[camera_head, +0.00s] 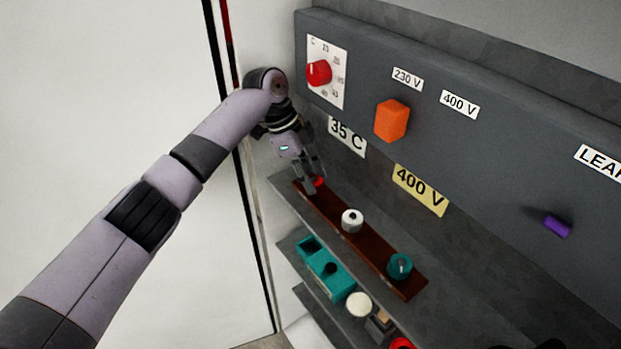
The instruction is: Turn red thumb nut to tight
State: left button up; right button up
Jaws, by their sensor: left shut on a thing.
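The red thumb nut (319,181) sits at the far left end of a brown bar (374,241) on a grey shelf. My left gripper (312,186) reaches down over it from above and is shut on it. The fingers hide most of the nut, so its turned position cannot be read. A white thumb nut (352,220) stands mid-bar and a teal one (399,266) stands near the right end. My right gripper is not in view.
A grey panel above carries a red dial (319,73), an orange knob (391,120) and a purple knob (556,225). Signs read 35 C (347,136) and 400 V (420,190).

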pick_arm(q)
jog(key=shift+w+r+m, duration=0.1)
jog(key=shift+m, duration=0.5)
jog(key=o, duration=1.2)
